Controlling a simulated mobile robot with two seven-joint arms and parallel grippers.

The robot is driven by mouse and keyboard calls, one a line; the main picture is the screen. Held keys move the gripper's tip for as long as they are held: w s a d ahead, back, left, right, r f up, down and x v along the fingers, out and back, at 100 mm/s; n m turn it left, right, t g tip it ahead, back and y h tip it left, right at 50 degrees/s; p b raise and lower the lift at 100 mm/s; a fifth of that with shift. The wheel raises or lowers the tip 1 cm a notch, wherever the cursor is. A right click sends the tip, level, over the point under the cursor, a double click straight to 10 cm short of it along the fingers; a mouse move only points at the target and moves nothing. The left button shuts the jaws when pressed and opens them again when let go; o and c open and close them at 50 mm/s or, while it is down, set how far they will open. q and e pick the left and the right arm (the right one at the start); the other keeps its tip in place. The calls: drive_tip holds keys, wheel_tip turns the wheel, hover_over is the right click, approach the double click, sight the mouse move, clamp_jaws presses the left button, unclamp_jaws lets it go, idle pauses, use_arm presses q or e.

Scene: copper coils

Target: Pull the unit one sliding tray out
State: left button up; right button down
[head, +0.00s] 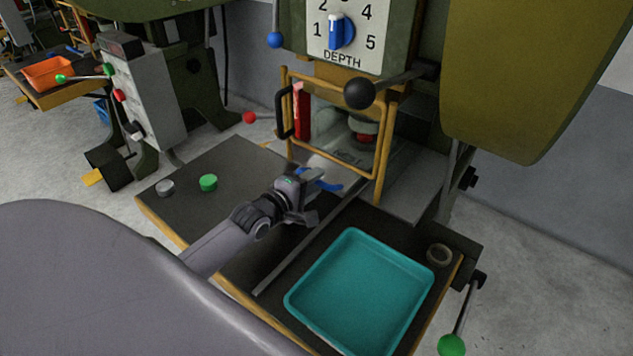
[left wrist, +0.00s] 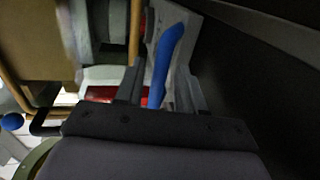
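A blue handle (head: 330,186) sits at the front of a light grey sliding plate (head: 322,166), below the yellow guard frame of the press. Much of the plate is hidden by my gripper and the frame. My left gripper (head: 308,190) is at the handle. In the left wrist view the blue handle (left wrist: 166,62) stands between the two fingers of my left gripper (left wrist: 160,88), which look apart with some gap beside the handle. Contact with the handle is not clear. My right gripper is not in view.
The yellow guard frame (head: 380,140) stands close behind the handle. A dark worktable (head: 235,155) holds a green knob (head: 208,182), a grey knob (head: 165,187), a teal tray (head: 297,300) and a ring (head: 439,254). A narrow rail (head: 300,245) runs along the table.

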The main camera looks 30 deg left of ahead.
use_arm(q)
drive_tip(key=shift+w+f, duration=0.15)
drive_tip(key=shift+w, duration=0.55)
drive_tip(key=shift+c, duration=0.3)
clamp_jaws()
